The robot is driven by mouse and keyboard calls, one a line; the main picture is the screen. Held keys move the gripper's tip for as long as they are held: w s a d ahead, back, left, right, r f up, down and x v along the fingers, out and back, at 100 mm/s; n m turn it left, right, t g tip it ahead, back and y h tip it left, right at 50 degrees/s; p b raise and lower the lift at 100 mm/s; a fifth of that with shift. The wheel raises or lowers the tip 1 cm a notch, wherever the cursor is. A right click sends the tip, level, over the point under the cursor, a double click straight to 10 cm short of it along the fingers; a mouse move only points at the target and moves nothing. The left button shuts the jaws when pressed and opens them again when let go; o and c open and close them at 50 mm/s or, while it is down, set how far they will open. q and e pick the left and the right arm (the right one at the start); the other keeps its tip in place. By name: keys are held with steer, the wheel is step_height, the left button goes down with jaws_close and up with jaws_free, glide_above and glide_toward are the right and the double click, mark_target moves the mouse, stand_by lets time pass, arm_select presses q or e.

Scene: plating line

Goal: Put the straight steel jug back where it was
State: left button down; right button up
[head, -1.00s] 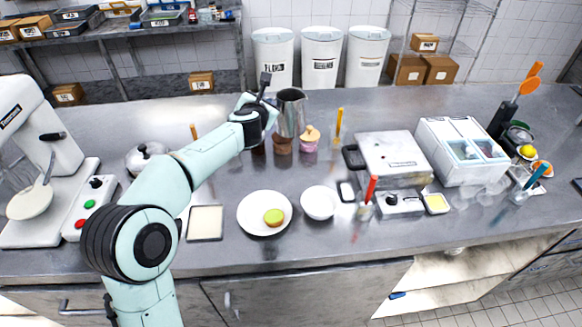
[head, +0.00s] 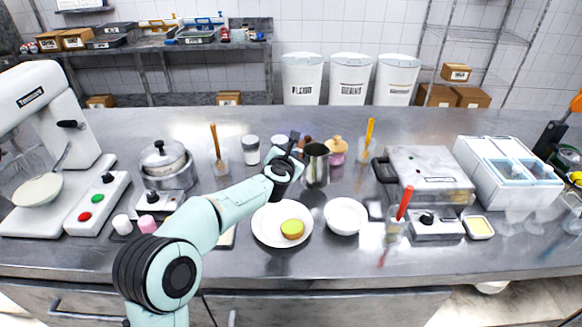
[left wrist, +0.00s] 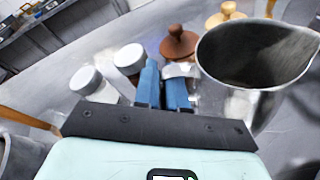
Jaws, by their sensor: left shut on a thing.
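The straight steel jug (head: 316,168) is upright at the middle of the counter (head: 400,125), in front of the small jars. Its open, empty-looking mouth and spout show at the right of the left wrist view (left wrist: 255,60). My left gripper (head: 297,152) is at the jug's left side, shut on it, apparently at the handle. Its blue fingers show in the left wrist view (left wrist: 163,78); the grip itself is partly hidden. I cannot tell whether the jug's base touches the counter. My right gripper is not in view.
Behind the jug stand a wooden-topped pink jar (head: 336,153), a brown-topped shaker (left wrist: 179,42) and a white-lidded jar (head: 250,152). A yellow-handled tool (head: 369,132) stands to the right. A plate (head: 264,236) and white bowl (head: 346,217) are in front.

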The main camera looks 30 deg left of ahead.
arm_select(q)
steer(key=shift+f+b, duration=0.6)
steer(key=shift+f, duration=0.95)
steer(key=shift+f, duration=0.15)
steer(key=c, duration=1.6)
jaws_free()
steer(key=shift+f, duration=0.15)
steer(key=o, duration=0.4)
steer(key=shift+s+r, duration=0.15)
steer(key=shift+r, duration=0.2)
steer(key=b+v, duration=0.1)
steer(key=v, duration=1)
steer(key=shift+s+d, duration=0.15)
steer(key=shift+s, duration=0.15)
